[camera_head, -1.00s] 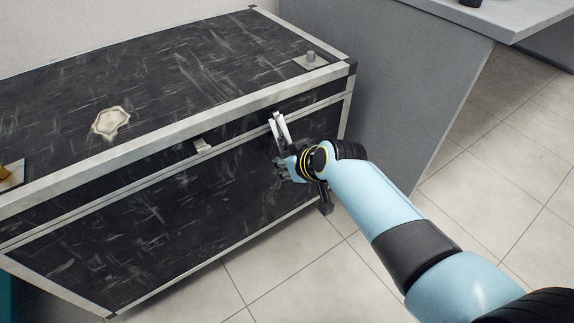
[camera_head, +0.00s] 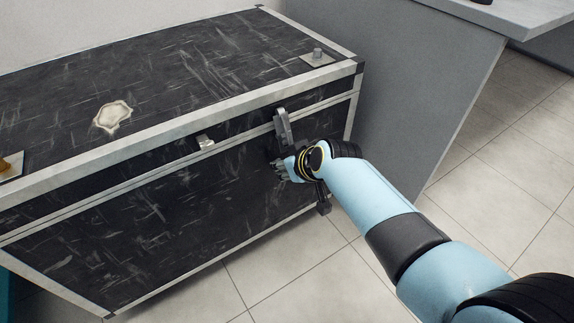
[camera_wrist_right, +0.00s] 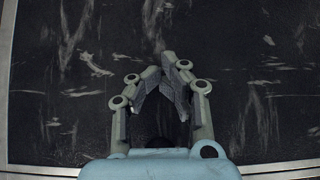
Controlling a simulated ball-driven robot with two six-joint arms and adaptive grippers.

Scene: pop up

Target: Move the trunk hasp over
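A black scratched trunk (camera_head: 150,225) with pale metal edging fills the left and middle of the head view. A grey metal hasp (camera_head: 282,124) stands upright at the right part of its front, by the lid seam. My right gripper (camera_head: 279,168) is just below the hasp, against or very near the front panel; contact cannot be told. In the wrist view my right gripper (camera_wrist_right: 162,68) has its fingers angled inward with the tips together or nearly so, and nothing shows between them. My left gripper is not in view.
A small metal catch (camera_head: 204,142) sits further left on the trunk front. A metal plate with a knob (camera_head: 317,56) is on the lid's right corner. A grey table (camera_head: 425,75) stands close on the right. The tiled floor (camera_head: 290,270) in front is clear.

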